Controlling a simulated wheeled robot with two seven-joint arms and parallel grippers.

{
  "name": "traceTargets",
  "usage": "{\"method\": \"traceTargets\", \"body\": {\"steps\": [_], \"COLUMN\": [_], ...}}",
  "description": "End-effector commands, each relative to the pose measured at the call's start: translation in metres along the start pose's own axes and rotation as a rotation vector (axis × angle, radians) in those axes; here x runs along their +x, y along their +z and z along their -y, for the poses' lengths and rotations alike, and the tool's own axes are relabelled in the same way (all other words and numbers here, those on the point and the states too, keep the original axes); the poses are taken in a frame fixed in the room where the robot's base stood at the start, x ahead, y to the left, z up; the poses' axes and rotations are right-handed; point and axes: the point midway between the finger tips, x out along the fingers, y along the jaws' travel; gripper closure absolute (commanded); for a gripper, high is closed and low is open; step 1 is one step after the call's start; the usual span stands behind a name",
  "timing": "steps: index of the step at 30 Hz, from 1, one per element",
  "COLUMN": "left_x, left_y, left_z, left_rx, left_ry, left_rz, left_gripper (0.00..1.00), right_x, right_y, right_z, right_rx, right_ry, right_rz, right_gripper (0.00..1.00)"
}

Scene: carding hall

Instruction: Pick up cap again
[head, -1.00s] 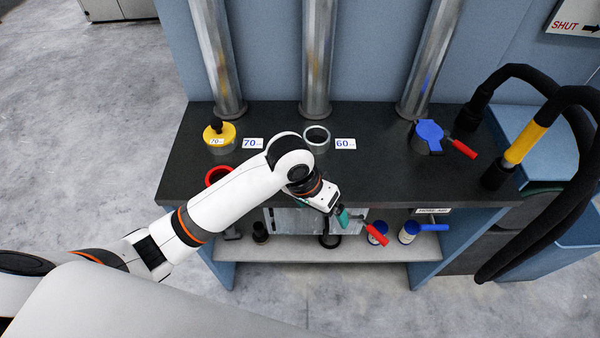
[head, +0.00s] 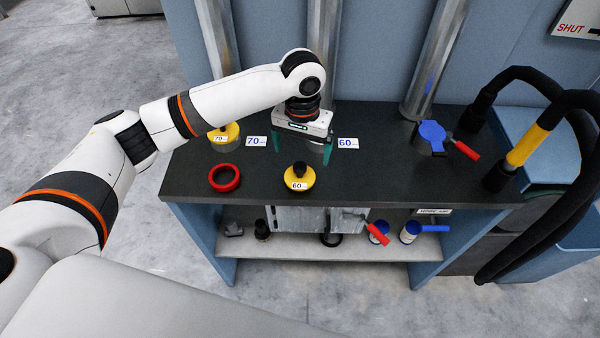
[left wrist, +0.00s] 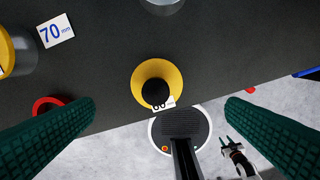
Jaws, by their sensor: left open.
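The yellow cap marked 60 (head: 299,184), with a black knob on top, sits on the dark bench top near its front edge. In the left wrist view the cap (left wrist: 146,80) is between my spread fingers, away from both. My left gripper (head: 312,153) is open and empty, its teal fingers pointing down just behind the cap in the head view. The metal ring at the 60 label, partly hidden by the gripper, shows in part at the top of the left wrist view (left wrist: 163,5). A small white and black gripper shape (left wrist: 233,150), probably my right one, shows low in that view.
A yellow cap marked 70 (head: 228,132) is at the left, partly behind my arm. A red ring (head: 224,178) lies left of the 60 cap. A blue clamp with red handle (head: 432,132) stands right. Metal pipes rise behind; a lower shelf (head: 290,249) holds several items.

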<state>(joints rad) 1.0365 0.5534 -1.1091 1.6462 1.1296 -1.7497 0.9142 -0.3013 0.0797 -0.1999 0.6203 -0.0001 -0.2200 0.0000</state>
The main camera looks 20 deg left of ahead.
Motion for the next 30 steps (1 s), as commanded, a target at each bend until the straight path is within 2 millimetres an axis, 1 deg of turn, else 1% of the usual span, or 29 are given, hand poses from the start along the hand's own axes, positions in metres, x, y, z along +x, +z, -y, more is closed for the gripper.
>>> {"method": "traceTargets", "body": {"steps": [1,3,6,11,16,19,23,29,30], "left_x": [0.009,0.019,0.030,0.040,0.064,0.079,0.087,0.087,0.087], "left_y": [-0.001,0.000,0.000,0.000,0.002,0.002,0.002,0.002,0.002], "left_z": [-0.001,-0.001,-0.001,-0.001,-0.006,-0.005,-0.005,-0.005,-0.005], "left_rx": [-0.001,0.000,0.000,0.001,0.001,0.001,0.002,0.003,0.003], "left_ry": [0.001,0.001,0.000,0.000,0.001,0.000,0.000,0.000,0.000], "left_rz": [-0.004,-0.002,-0.001,-0.001,-0.001,-0.001,0.001,0.002,0.002], "left_gripper": [0.05,0.05,0.05,0.05,0.05,0.05,0.05,0.05,0.12], "right_x": [-0.004,-0.005,-0.007,-0.010,-0.021,-0.021,-0.022,-0.021,-0.021], "right_y": [0.000,0.001,0.001,0.002,0.003,0.003,0.003,0.003,0.004], "right_z": [0.001,0.003,0.003,0.003,0.003,0.003,0.002,0.000,0.000], "right_rx": [-0.001,-0.001,-0.002,-0.002,-0.002,-0.002,-0.001,0.000,0.000], "right_ry": [-0.002,-0.003,-0.003,-0.003,-0.003,-0.003,-0.002,0.000,0.001], "right_rz": [0.000,0.000,0.000,0.001,0.001,0.001,0.001,0.002,0.002], "right_gripper": [0.64,0.64,0.64,0.64,0.64,0.64,0.64,0.64,0.64]}}
